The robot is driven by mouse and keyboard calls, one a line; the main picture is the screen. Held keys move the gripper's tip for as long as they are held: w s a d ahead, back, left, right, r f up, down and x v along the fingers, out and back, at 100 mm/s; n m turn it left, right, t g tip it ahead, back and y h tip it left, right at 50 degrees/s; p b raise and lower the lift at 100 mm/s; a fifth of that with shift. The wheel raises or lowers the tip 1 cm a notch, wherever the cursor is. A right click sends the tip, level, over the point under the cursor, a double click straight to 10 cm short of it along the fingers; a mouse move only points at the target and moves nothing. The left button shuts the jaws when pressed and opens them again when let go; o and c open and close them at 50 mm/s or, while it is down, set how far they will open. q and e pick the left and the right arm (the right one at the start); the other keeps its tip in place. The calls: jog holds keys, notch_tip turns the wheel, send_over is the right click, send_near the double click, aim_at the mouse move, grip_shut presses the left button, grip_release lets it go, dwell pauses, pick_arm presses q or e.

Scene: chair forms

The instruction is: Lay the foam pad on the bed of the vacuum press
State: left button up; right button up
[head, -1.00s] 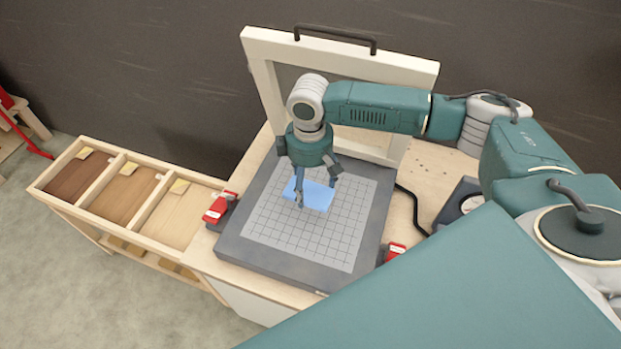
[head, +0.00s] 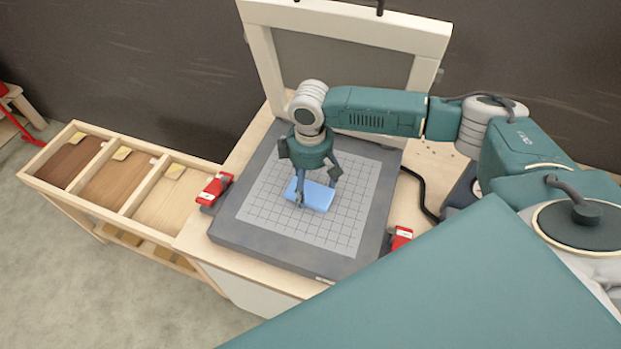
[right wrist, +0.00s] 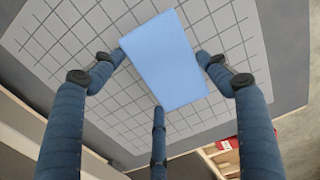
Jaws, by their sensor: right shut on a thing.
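The foam pad (head: 318,197) is a light blue rectangular block. It is over the middle of the gridded grey bed (head: 345,232) of the vacuum press (head: 265,248). My right gripper (head: 315,192) points down and is shut on the pad. In the right wrist view the pad (right wrist: 165,62) lies between the dark blue fingers, with the bed's grid lines (right wrist: 45,45) behind it. I cannot tell whether the pad's underside touches the bed or is a little above it. My left gripper is not in view.
The press's pale lid frame (head: 262,65) stands raised at the back. Red clamps sit at the bed's left (head: 215,188) and right (head: 402,237) sides. A wooden rack with wood sheets (head: 115,188) stands to the left. The bed around the pad is clear.

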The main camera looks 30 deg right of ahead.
aim_at(310, 188)
jog(key=shift+f+p, duration=0.35)
dwell(0.7)
jog(key=o, duration=0.8)
jog(key=shift+o, duration=0.2)
notch_tip(310, 188, up, 12)
